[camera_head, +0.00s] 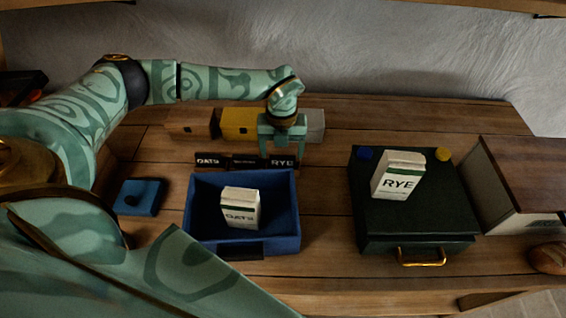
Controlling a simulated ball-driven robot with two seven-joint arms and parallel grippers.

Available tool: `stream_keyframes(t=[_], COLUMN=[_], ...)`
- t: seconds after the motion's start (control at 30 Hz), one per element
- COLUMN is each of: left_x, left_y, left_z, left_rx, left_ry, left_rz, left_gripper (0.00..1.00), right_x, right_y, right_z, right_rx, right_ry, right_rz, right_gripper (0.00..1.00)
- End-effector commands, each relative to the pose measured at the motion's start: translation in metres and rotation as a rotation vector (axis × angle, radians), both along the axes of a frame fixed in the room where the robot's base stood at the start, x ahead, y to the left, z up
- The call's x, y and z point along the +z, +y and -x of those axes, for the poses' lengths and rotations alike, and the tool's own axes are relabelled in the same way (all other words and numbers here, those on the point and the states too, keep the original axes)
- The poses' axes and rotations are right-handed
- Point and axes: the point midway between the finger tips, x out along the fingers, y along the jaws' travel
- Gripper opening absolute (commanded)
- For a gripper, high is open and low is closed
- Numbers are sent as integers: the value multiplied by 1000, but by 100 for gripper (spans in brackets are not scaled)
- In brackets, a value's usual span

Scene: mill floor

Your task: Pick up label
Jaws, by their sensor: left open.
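Dark labels stand in a row behind the blue tray (192,205): an OATS label (208,160) at the left, a middle label (246,162) with writing too small to read, and a RYE label (281,163) at the right. My left gripper (282,152) points down with its jaws open, right at the RYE label. I cannot tell whether the fingers touch it. My right gripper is not in view.
An OATS box (240,209) is in the tray. A RYE box (398,177) stands on a dark green case (425,220) with a brass handle. Brown (188,124), yellow (240,122) and pale (315,125) blocks stand behind the labels. A blue block (139,197) lies left.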

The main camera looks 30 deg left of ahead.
Motion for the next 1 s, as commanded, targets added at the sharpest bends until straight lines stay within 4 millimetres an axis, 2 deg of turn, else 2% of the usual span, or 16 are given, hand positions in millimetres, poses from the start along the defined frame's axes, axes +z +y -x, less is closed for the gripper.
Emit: stream_keyframes(t=[0.03, 0.2, 0.47, 0.6, 0.87, 1.0], left_x=[-13, -35, -37, -37, -36, -21], left_y=[-1, -1, -1, -1, -1, 0], left_z=[-1, -2, -2, -2, -2, -3], left_rx=[-1, 0, -1, -1, -1, 0], left_ry=[5, 3, 0, 0, 0, -2], left_rz=[0, 1, 1, 1, 1, 1], left_gripper=[75, 75, 75, 40, 40, 40], right_x=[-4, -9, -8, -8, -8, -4], right_y=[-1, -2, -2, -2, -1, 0], right_z=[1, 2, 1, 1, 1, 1], right_rx=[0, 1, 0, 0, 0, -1], right_ry=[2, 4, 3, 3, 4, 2], right_rz=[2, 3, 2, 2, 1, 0], right_gripper=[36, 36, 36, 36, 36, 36])
